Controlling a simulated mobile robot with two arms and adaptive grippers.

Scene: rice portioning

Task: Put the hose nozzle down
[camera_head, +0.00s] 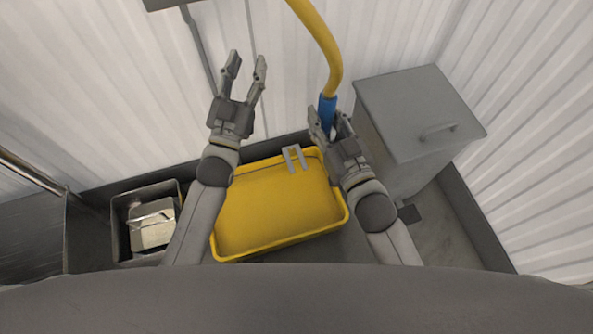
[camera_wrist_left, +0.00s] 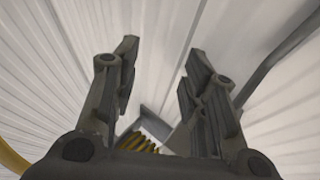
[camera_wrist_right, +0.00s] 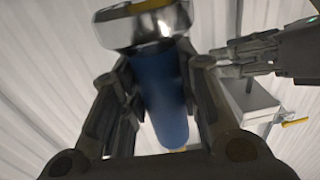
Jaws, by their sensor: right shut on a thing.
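The hose nozzle is a blue cylinder (camera_head: 327,106) at the end of a yellow hose (camera_head: 325,48) that comes down from the top of the head view. My right gripper (camera_head: 329,115) is shut on it, above the right far corner of the yellow tray. In the right wrist view the blue nozzle (camera_wrist_right: 161,95) sits between the fingers, with a shiny metal collar (camera_wrist_right: 143,25) above it. My left gripper (camera_head: 246,70) is open and empty, raised up to the left of the hose. Its spread fingers also show in the left wrist view (camera_wrist_left: 155,90).
A yellow tray (camera_head: 217,246) lies between my arms, with a grey two-pronged bracket (camera_head: 294,158) at its far edge. A grey bin (camera_head: 124,200) with metal containers stands at left. A grey cabinet (camera_head: 410,100) with a handle stands at right. White corrugated walls (camera_head: 100,80) close the back.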

